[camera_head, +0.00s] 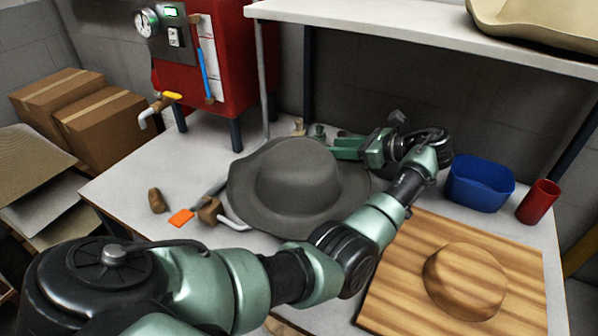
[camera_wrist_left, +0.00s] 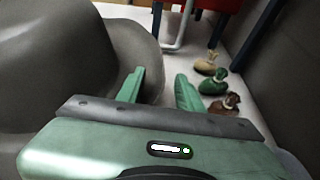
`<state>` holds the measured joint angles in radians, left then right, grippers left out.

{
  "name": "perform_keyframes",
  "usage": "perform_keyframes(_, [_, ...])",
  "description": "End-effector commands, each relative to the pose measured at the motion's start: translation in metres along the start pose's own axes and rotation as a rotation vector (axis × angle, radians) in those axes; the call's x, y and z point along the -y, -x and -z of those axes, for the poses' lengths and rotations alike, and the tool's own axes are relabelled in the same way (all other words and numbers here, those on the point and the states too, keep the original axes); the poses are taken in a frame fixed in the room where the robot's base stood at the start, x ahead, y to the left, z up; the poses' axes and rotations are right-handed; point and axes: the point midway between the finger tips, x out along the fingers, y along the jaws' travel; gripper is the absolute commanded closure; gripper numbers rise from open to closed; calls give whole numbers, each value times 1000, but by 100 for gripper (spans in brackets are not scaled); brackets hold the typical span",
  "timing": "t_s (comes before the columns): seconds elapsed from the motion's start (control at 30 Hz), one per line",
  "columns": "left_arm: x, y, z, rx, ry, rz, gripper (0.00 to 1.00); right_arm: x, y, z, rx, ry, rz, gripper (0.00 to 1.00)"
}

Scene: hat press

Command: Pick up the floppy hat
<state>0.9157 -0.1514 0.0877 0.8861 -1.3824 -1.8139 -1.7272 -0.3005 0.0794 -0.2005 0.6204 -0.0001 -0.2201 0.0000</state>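The grey floppy hat (camera_head: 300,180) lies crown up on the white table, its wide brim spread out; it also fills the left side of the left wrist view (camera_wrist_left: 60,60). My left gripper (camera_head: 340,148) is at the hat's far right side, with green fingers beside the brim. In the left wrist view the gripper (camera_wrist_left: 160,82) has its fingers apart, and the brim's edge shows between them. I cannot tell whether a finger touches the brim. My left arm crosses in front of the hat's near right brim. My right gripper is not in view.
A wooden board with a round hat block (camera_head: 466,281) lies at right. A blue bin (camera_head: 480,185) and red cup (camera_head: 538,202) stand behind it. Small duck figures (camera_wrist_left: 213,84) sit beyond the gripper.

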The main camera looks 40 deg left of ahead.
Motion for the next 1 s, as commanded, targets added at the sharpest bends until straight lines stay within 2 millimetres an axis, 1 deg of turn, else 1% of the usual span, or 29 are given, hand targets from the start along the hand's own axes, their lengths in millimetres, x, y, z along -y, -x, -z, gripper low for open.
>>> perform_keyframes(0.07, [0, -6, 0, 0, -1, 0, 64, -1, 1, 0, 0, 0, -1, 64])
perform_keyframes(0.23, [0, -7, 0, -1, 0, 1, 64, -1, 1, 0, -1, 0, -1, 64])
perform_keyframes(0.27, [0, -7, 0, -1, 0, 1, 67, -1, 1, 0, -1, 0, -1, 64])
perform_keyframes(0.3, [0, -6, 0, -1, 0, 1, 78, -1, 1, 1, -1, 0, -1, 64])
perform_keyframes(0.37, [0, -6, 0, 0, 0, 1, 94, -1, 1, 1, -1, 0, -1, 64])
perform_keyframes(0.4, [0, -6, 0, 0, 0, 1, 100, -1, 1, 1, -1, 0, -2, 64])
perform_keyframes(1.0, [0, -6, 0, -1, 0, 1, 100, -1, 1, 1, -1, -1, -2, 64])
